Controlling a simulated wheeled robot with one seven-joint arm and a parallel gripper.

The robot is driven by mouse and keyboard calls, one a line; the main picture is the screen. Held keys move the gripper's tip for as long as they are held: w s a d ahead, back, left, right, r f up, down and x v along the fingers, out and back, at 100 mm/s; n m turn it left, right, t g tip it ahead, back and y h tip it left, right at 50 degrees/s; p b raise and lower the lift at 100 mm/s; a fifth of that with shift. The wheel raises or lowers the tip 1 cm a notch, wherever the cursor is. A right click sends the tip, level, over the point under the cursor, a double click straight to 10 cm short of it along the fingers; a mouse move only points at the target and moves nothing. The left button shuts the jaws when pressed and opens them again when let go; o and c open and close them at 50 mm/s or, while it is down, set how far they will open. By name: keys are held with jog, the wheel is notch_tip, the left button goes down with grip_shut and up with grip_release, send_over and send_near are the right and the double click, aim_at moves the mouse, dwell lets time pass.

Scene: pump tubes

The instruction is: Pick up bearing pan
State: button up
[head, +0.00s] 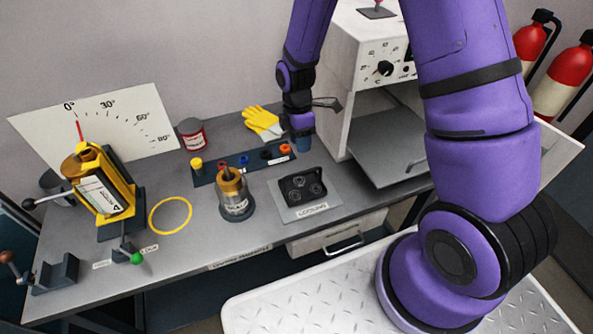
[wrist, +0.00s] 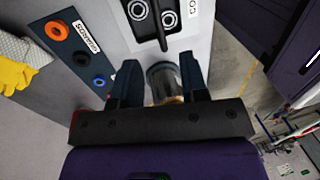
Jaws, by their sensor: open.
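The bearing pan (head: 303,187) is a black pan holding several ring-shaped bearings. It sits on a light grey plate (head: 327,206) on the bench. In the wrist view the pan (wrist: 143,30) shows at the top, partly cut off by the frame edge, with its black loop handle pointing down.
A metal and brass cylinder (head: 234,196) stands left of the pan; it shows between my fingers in the wrist view. A dark strip (head: 210,177) with coloured caps, yellow gloves (head: 262,122) and a red can (head: 191,134) lie behind. An open oven (head: 366,120) stands right.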

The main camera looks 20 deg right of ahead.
aim_at(303, 172)
jog(key=shift+s+d+f, duration=0.1)
jog(key=shift+s+f, duration=0.2)
jog(key=shift+f, duration=1.6)
jog(key=shift+s+a+f, duration=0.1)
jog(key=shift+s+f, duration=0.2)
jog(key=shift+f, duration=1.55)
jog(key=shift+s+d+f, duration=0.1)
jog(key=shift+s+f, duration=0.2)
jog(key=shift+f, duration=1.6)
grip_shut()
